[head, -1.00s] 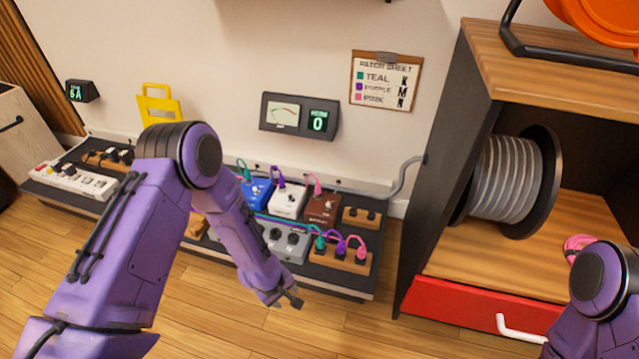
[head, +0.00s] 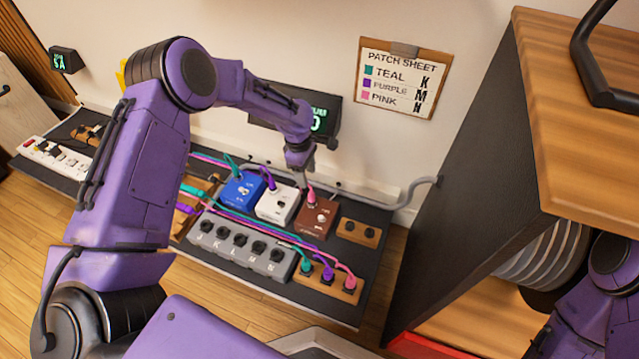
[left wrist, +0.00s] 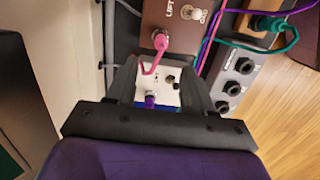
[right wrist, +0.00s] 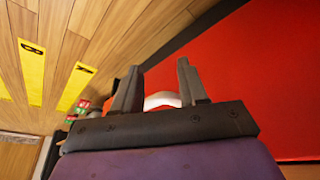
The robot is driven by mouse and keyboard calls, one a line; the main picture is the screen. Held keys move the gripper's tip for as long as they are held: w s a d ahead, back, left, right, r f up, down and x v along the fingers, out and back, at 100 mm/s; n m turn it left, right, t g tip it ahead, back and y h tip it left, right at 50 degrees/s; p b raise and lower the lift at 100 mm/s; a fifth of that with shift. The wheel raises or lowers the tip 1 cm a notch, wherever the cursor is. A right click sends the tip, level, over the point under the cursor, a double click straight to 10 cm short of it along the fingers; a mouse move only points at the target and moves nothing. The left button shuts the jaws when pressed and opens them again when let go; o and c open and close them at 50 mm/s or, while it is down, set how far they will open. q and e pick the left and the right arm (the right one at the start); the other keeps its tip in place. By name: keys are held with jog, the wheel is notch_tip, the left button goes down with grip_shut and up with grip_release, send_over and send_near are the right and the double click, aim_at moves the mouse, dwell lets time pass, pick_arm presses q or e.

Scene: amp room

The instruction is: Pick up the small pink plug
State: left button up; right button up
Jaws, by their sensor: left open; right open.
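A small pink plug (head: 311,195) stands in the brown pedal (head: 316,217) on the pedalboard. It shows in the left wrist view (left wrist: 160,40), beyond the fingertips, with its pink cable curling down toward them. Another pink plug (head: 349,284) sits in the wooden block at the board's front right. My left gripper (head: 306,164) is open above the back of the pedals, close to the brown pedal's plug; I see no contact. Between its fingers (left wrist: 160,78) the white pedal shows below. My right gripper (right wrist: 150,85) is open before a white handle (right wrist: 163,100) on a red surface; contact is unclear.
A blue pedal (head: 242,190) and white pedal (head: 278,204) stand left of the brown one. A grey box with several jacks (head: 240,245) lies in front, crossed by teal, purple and pink cables. A dark-sided cabinet (head: 470,170) stands right. A patch sheet (head: 398,85) hangs behind.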

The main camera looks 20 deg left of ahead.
aim_at(311, 192)
pick_arm(q)
jog(key=f+b, duration=0.2)
jog(key=f, duration=0.1)
jog(key=d+f+b, duration=0.1)
jog(key=f+b, duration=0.1)
jog(key=f, duration=0.1)
jog(key=f+b, duration=0.1)
jog(key=f, duration=0.2)
jog(key=shift+d+f+b, duration=0.15)
jog(key=shift+f+b, duration=0.1)
jog(key=shift+b, duration=0.15)
jog(key=shift+d+f, duration=0.1)
jog(key=shift+f, duration=0.25)
grip_shut()
pick_arm(e)
notch_tip(311, 192, down, 6)
jog(key=s+n+g+y, duration=0.1)
jog(key=s, duration=0.1)
jog(key=shift+a+n+g, duration=0.3)
jog(key=shift+a+g, duration=0.05)
jog(key=shift+g, duration=0.05)
